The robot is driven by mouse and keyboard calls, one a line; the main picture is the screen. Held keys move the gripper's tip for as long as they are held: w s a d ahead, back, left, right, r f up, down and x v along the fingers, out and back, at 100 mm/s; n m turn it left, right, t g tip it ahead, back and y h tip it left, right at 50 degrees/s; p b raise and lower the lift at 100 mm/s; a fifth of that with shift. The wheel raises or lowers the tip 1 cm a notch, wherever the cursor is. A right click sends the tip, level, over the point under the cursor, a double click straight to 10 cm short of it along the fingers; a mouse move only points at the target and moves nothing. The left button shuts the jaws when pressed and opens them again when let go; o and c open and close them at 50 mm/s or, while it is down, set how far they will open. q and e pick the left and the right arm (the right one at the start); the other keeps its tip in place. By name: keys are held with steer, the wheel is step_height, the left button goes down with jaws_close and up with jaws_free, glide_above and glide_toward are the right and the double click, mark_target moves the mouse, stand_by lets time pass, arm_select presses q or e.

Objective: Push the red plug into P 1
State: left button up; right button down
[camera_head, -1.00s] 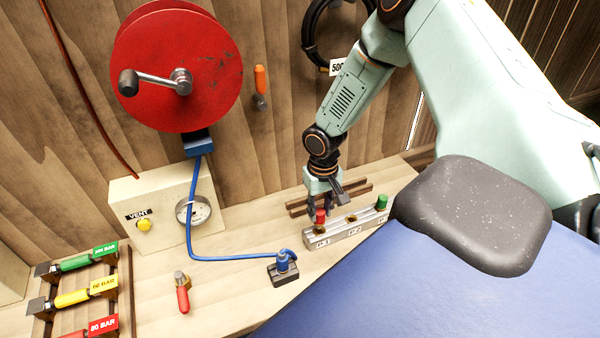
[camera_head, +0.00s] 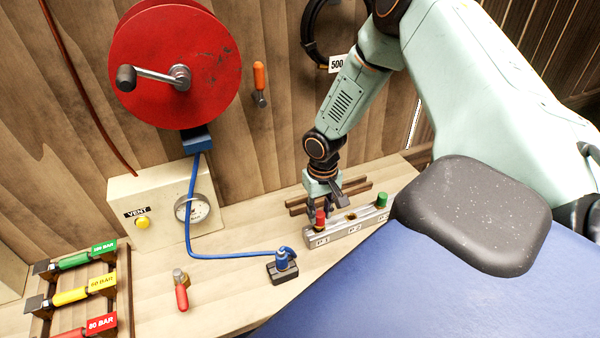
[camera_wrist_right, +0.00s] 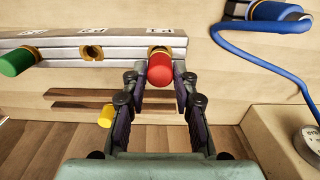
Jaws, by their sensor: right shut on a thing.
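The red plug (camera_head: 320,217) is upright at the P 1 socket, at the left end of the grey metal block (camera_head: 358,230). In the right wrist view the red plug (camera_wrist_right: 160,68) sits between my fingertips, with a brass ring at its far side. How deep it sits is hard to tell. My right gripper (camera_head: 318,208) reaches down from behind the block and is shut on the plug; it fills the lower middle of the right wrist view (camera_wrist_right: 158,88). My left gripper is not in view.
A green plug (camera_head: 381,201) stands at the block's right end; the P 2 hole (camera_head: 351,216) between is empty. A wooden rack (camera_head: 355,190) lies behind. A blue hose fitting (camera_head: 282,262) and a red-handled tool (camera_head: 181,290) are to the left. A yellow piece (camera_wrist_right: 106,115) shows beside my finger.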

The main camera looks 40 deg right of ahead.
steer(key=shift+w+f, duration=0.1)
steer(key=shift+f, duration=0.35)
steer(key=shift+f+b, duration=0.35)
steer(key=shift+b, duration=0.05)
steer(key=c, duration=1)
jaws_free()
steer(key=shift+o, duration=0.4)
steer(key=shift+o, duration=1)
steer(key=shift+r, duration=0.1)
